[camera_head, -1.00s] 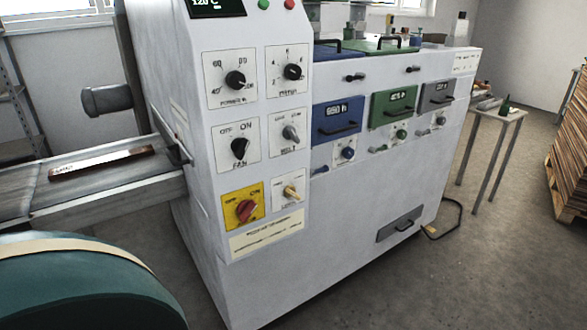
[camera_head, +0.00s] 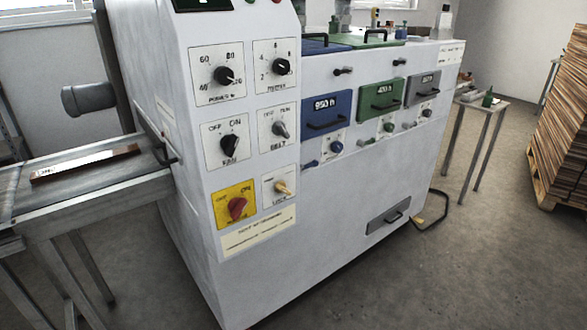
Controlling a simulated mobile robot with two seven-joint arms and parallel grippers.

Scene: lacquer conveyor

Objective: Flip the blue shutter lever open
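The white lacquer machine (camera_head: 290,255) stands in the middle of the head view. On its front, a blue panel (camera_head: 328,112) with a dark handle is marked with what looks like 950. Below it is a small blue knob (camera_head: 337,146) on a white plate. A small blue lever (camera_head: 310,164) sticks out at the lower left of that plate, partly hidden by the machine's near corner; its exact position is hard to tell. Neither of my grippers is in view.
A green panel (camera_head: 382,100) and a grey panel (camera_head: 422,89) sit right of the blue one. A conveyor (camera_head: 85,190) carrying a wooden strip (camera_head: 85,164) is at left. A small table (camera_head: 480,105) and stacked boards (camera_head: 557,130) stand right. Floor in front is clear.

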